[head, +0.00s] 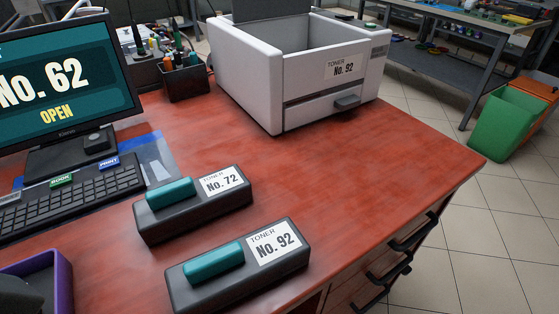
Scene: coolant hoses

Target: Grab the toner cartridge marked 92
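The toner cartridge marked No. 92 (238,286) lies on the red desk (390,160) near its front edge. It is a dark grey block with a teal handle on top and a white label. A like cartridge marked No. 72 (195,221) lies just behind it and to the left, apart from it. A white printer (322,85) labelled Toner No. 92 stands at the back of the desk with its lid up and its top open. Neither of my grippers is in view.
A purple tray (62,285) is at the lower left, a pen holder (186,82) beside the printer. The desk right of the cartridges is clear. Drawer handles (390,275) jut from the desk's side.

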